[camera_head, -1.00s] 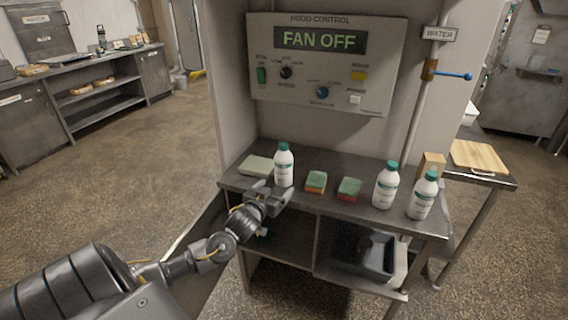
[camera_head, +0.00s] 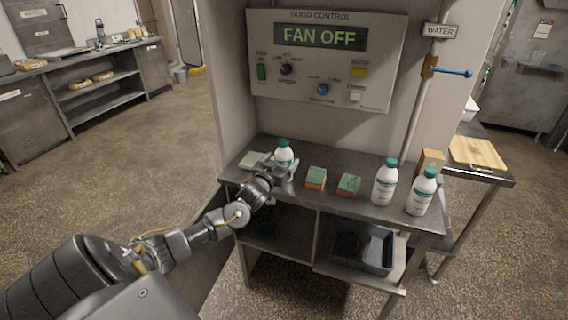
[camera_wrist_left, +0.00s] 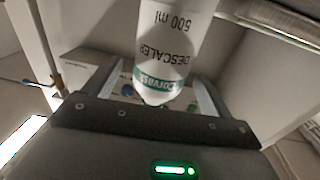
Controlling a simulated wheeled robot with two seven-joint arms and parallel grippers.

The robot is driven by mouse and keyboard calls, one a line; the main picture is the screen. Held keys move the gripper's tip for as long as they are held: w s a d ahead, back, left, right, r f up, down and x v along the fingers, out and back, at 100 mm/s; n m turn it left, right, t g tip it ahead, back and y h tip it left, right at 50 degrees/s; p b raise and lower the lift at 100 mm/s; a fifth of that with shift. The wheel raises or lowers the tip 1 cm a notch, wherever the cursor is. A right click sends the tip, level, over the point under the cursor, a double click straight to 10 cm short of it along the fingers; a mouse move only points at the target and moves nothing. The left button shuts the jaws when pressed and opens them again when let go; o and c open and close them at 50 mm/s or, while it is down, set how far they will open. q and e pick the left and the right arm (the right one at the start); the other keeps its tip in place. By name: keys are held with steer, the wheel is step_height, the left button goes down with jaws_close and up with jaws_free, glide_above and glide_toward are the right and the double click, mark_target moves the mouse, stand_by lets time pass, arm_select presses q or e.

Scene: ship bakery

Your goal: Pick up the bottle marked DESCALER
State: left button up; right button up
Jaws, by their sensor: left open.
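The bottle marked DESCALER (camera_head: 284,152) is white with a green cap. It stands upright at the left of the steel shelf top (camera_head: 335,203). In the left wrist view the white bottle (camera_wrist_left: 168,45) shows the words DESCALER and 500 ml upside down, and it lies between the two fingers. My left gripper (camera_head: 283,170) is open, with its fingers on either side of the bottle. It hides the lower part of the bottle in the head view. I cannot tell whether the fingers touch it. My right gripper is not in view.
Two sponges, one orange-green (camera_head: 316,179) and one red-green (camera_head: 348,186), lie right of the bottle. Two similar white bottles (camera_head: 385,184) (camera_head: 420,193) stand farther right. A pale green pad (camera_head: 253,161) lies to the left. The hood control panel (camera_head: 325,60) rises behind.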

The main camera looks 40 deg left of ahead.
arm_select(q)
steer(key=shift+p+x, duration=0.6)
steer(key=shift+x, duration=1.8)
steer(key=shift+c, duration=0.3)
steer(key=shift+f, duration=0.1)
steer(key=c, duration=1.4)
steer(key=shift+c, duration=0.4)
